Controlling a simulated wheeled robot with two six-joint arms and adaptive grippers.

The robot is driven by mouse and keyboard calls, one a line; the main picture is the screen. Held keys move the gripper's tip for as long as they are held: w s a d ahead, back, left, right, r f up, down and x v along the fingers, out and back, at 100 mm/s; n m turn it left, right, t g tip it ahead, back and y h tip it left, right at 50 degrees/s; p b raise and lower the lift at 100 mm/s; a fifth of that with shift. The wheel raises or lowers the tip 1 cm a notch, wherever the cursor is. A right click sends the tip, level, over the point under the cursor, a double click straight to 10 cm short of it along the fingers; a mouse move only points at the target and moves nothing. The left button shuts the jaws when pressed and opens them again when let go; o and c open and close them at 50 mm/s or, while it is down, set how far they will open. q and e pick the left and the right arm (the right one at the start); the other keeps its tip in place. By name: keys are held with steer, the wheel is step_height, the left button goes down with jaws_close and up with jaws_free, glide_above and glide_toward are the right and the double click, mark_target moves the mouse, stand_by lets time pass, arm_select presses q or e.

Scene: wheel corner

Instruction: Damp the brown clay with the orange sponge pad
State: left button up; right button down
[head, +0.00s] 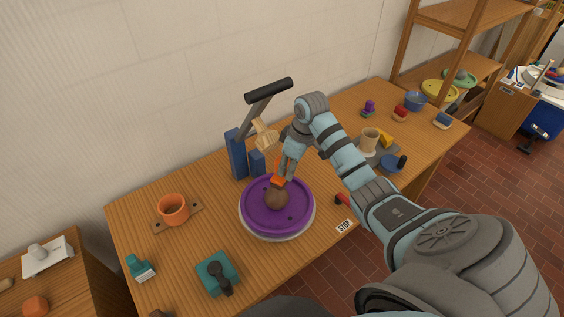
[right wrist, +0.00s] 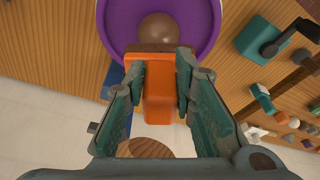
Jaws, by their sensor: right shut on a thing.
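The brown clay (head: 276,199) is a round lump on the purple wheel (head: 300,215), near its middle. My right gripper (head: 285,170) points down over the wheel and is shut on the orange sponge pad (head: 277,181). The pad sits right at the clay's upper side in the head view; I cannot tell whether they touch. In the right wrist view, the orange pad (right wrist: 160,90) is between both fingers, with a brown strip at its far end. The clay (right wrist: 158,28) lies just past that end. My left gripper is not in view.
A blue stand (head: 237,155) with a black-handled lever rises behind the wheel. A beige cup (head: 370,140) and small coloured items stand to the right. Bare wood lies between.

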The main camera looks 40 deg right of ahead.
mark_target(287, 184)
steer(key=shift+a+r, duration=0.2)
steer(key=shift+a, duration=0.5)
steer(key=shift+d+f, duration=0.2)
steer(key=shift+d, duration=0.2)
steer(key=b+x, duration=0.1)
steer(key=x, duration=0.1)
steer(key=s+b+x, duration=0.1)
steer(key=x, duration=0.1)
steer(key=shift+w+f, duration=0.1)
steer(key=shift+f, duration=0.3)
steer(key=shift+d+f+b, duration=0.15)
steer(key=shift+f+b, duration=0.2)
steer(key=shift+f, duration=0.15)
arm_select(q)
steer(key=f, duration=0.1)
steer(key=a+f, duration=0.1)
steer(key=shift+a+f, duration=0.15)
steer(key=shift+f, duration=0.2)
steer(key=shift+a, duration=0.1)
arm_select(e)
steer(key=shift+r, duration=0.1)
steer(key=shift+f, duration=0.25)
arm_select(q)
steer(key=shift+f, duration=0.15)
arm_select(e)
steer(key=shift+f, duration=0.4)
